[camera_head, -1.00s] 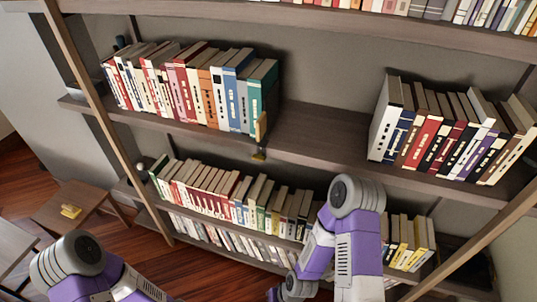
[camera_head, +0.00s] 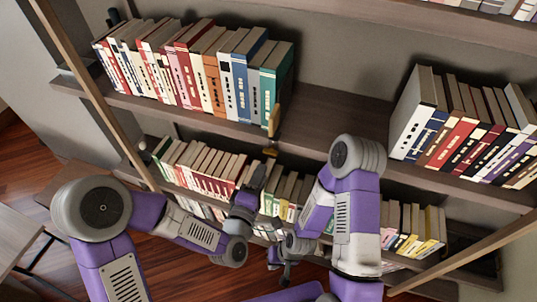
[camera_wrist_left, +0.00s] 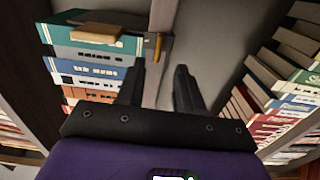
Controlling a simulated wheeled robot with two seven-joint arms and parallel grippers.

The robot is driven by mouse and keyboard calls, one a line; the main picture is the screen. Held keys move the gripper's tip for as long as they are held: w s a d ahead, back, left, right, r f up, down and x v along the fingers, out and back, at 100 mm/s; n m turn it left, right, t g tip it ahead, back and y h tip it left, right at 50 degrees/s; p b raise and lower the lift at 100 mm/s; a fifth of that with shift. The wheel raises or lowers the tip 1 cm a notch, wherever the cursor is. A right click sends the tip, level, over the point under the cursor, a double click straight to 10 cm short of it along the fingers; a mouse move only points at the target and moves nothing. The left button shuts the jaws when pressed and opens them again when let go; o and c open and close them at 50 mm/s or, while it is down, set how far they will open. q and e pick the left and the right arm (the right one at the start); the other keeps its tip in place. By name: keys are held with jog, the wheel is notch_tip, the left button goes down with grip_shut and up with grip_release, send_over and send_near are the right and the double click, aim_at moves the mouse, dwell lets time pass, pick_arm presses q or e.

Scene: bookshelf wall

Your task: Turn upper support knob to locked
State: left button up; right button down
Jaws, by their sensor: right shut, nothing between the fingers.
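A tan bar-like knob (camera_head: 274,120) stands upright in the head view at the right end of the upper book row, beside the teal book. It appears lying across in the left wrist view (camera_wrist_left: 97,32). A smaller yellowish handle (camera_head: 270,152) sits just below it, under the shelf edge; the wrist view shows it too (camera_wrist_left: 158,45). My left gripper (camera_head: 258,175) is below both, before the lower books. Its fingers (camera_wrist_left: 158,84) are apart and empty, touching neither piece. My right gripper (camera_head: 286,274) is low in the middle, shut and empty. Any lock markings are too small to tell.
Upper-shelf books (camera_head: 212,75) stand left of the knob, and another row (camera_head: 465,130) stands at the right. The shelf between them (camera_head: 335,118) is bare. Lower-shelf books (camera_head: 200,168) are close behind my left gripper. A slanted wooden post (camera_head: 85,85) stands at the left.

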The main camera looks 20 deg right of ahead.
aim_at(269, 155)
pick_arm(q)
jog(key=x, duration=0.7)
jog(key=shift+w+d+r+p, duration=0.1)
jog(key=shift+w+d+p, duration=0.1)
jog(key=shift+p, duration=0.1)
jog(key=shift+a, duration=0.1)
grip_shut()
